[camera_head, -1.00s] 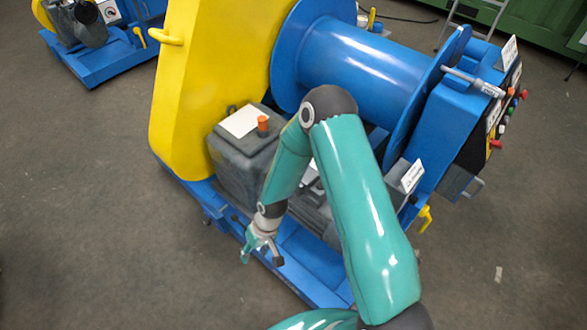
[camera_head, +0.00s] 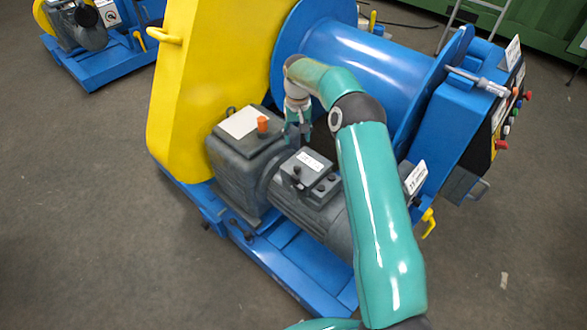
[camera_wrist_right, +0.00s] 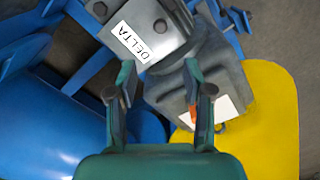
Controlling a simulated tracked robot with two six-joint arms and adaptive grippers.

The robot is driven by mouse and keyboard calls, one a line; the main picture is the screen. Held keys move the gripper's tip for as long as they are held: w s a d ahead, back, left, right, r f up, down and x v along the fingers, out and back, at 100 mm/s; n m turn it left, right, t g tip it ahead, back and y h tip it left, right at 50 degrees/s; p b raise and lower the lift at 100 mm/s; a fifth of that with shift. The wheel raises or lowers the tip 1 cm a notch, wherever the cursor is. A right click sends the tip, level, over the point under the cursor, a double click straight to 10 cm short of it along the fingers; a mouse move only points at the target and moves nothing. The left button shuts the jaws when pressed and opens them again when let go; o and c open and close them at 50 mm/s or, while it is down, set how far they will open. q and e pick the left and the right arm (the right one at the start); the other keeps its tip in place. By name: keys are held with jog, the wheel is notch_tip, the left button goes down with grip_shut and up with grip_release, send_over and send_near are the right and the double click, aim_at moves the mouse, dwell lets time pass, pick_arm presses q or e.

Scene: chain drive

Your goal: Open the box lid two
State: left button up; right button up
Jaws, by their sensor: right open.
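A grey box with a flat lid (camera_head: 309,170) sits on top of the grey motor (camera_head: 318,215). The lid carries a white label and dark round knobs or bolts. In the right wrist view the lid (camera_wrist_right: 162,42) is at the top, its label reading "DELTA". I see no gap under the lid. My right gripper (camera_head: 297,137) points down just behind the box, between it and the blue drum. In the wrist view its jaws (camera_wrist_right: 160,82) are open and empty, apart from the lid. My left gripper is not in view.
A grey gearbox (camera_head: 240,160) with an orange cap (camera_head: 262,124) stands left of the motor. A yellow guard (camera_head: 205,80) rises behind it. The blue drum (camera_head: 355,60) is close behind my gripper. Floor in front of the blue base (camera_head: 285,270) is clear.

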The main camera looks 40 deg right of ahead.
aim_at(297, 167)
notch_tip(297, 167, down, 15)
jog(key=shift+r+p, duration=0.2)
jog(key=shift+p, duration=0.25)
jog(key=shift+c, duration=0.2)
grip_shut()
